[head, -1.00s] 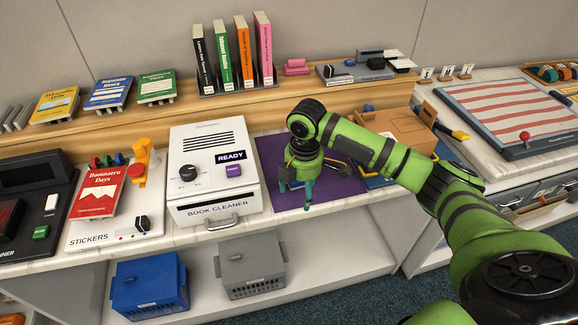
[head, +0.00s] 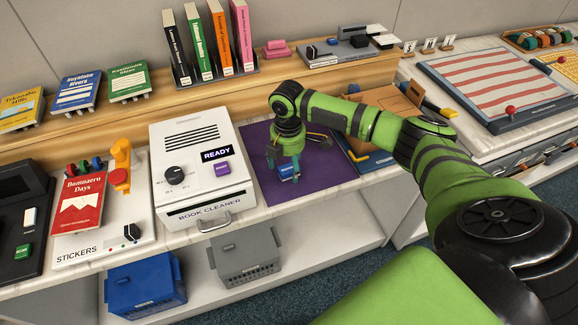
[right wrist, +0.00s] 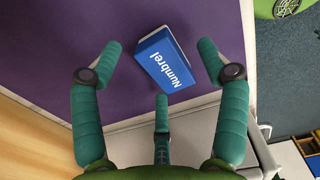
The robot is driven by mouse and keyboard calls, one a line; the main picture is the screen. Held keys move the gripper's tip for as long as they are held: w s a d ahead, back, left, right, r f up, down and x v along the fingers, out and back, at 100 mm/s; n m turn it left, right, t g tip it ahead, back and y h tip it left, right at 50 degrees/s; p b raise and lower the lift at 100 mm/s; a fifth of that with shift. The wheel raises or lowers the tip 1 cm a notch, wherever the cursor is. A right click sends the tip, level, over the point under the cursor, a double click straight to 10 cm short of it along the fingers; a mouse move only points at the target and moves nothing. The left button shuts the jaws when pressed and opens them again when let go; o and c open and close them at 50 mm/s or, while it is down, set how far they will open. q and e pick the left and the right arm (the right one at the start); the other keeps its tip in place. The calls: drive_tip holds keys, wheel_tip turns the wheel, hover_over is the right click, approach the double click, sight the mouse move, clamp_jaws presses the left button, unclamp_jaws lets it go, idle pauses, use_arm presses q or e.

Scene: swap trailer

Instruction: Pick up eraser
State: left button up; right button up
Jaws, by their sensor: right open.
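The eraser appears to be the blue block with white edges, marked "Numbrel" (right wrist: 166,62). It lies on the purple mat (right wrist: 60,60), and shows in the head view (head: 287,171) partly behind my fingers. My right gripper (head: 284,174) points down over the mat. In the right wrist view its three green fingers (right wrist: 160,62) are spread open around the block, two tips at its sides and one at its near side. Nothing is held; contact cannot be told. My left gripper is not in view.
The white book cleaner (head: 200,160) stands left of the mat. A blue tray with a brown box (head: 385,105) lies to the right. The wooden shelf (head: 120,120) with books runs behind. A grey basket (head: 245,256) sits on the lower shelf.

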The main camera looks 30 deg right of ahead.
sight(288, 165)
drive_tip(key=c, duration=1)
drive_tip(key=shift+c, duration=0.7)
drive_tip(key=shift+r, duration=0.5)
wheel_tip(288, 165, up, 3)
drive_tip(key=shift+w+f+b, duration=0.1)
drive_tip(key=shift+f+b, duration=0.05)
drive_tip(key=shift+b, duration=0.4)
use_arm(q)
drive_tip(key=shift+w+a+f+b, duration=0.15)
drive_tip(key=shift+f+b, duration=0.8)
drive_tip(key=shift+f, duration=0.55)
use_arm(e)
drive_tip(key=shift+s+d+r, duration=1)
drive_tip(key=shift+s+r, duration=0.25)
drive_tip(key=shift+s, duration=0.45)
drive_tip(key=shift+s+d+r, duration=0.95)
drive_tip(key=shift+s+r, duration=0.25)
drive_tip(key=shift+s, duration=0.55)
drive_tip(key=shift+s+d+r, duration=1)
drive_tip(key=shift+s+r, duration=0.25)
drive_tip(key=shift+s, duration=0.45)
drive_tip(key=shift+a, duration=0.1)
